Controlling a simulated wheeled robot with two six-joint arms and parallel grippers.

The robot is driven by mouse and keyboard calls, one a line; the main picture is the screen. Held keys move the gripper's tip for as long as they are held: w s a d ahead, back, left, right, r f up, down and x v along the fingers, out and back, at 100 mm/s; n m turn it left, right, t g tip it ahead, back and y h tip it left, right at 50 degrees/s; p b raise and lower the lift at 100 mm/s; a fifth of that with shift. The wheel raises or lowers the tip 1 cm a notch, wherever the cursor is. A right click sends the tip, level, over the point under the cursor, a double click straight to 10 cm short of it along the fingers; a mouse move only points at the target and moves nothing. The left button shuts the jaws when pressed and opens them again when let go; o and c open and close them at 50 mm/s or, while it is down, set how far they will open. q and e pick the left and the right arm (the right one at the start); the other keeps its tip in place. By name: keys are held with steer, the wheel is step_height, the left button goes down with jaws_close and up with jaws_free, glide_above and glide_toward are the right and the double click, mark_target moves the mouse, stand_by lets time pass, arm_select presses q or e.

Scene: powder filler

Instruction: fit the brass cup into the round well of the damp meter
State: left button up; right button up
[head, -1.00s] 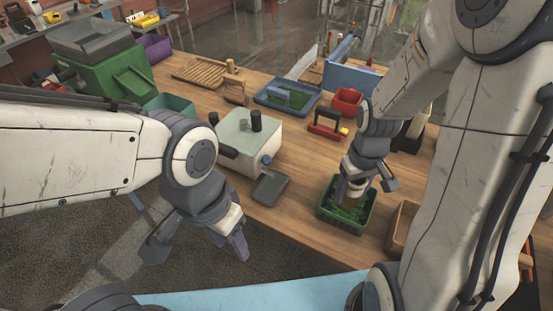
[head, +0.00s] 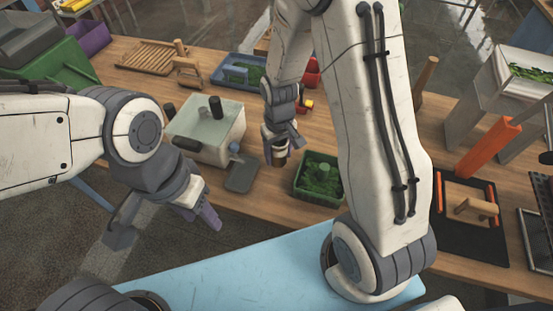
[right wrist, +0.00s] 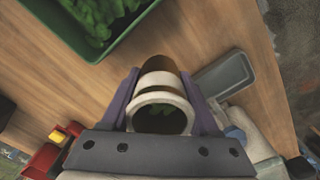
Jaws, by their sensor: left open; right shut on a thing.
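My right gripper (head: 276,153) is shut on the brass cup (head: 280,160), above the table. In the right wrist view the brass cup (right wrist: 162,108) sits between the two purple fingers, its pale rim toward the camera and some green matter inside. The pale box with a greenish top and a black cylinder on it (head: 208,128) looks like the damp meter. It stands left of my right gripper, with a small gap. I cannot make out its round well. My left gripper (head: 207,217) is open and empty, off the table's front edge.
A green tray of green leaves (head: 318,178) is just right of the cup. A flat grey dish (head: 241,177) lies in front of the box. A blue tray (head: 238,70) and red bins stand behind. A black board with a wooden handle (head: 470,215) is at the right.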

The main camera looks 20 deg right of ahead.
mark_target(278, 163)
steer(key=shift+a+f+p, duration=0.1)
steer(key=shift+f+p, duration=0.35)
steer(key=shift+f, duration=1.6)
steer(key=shift+f, duration=0.2)
steer(key=o, duration=1.4)
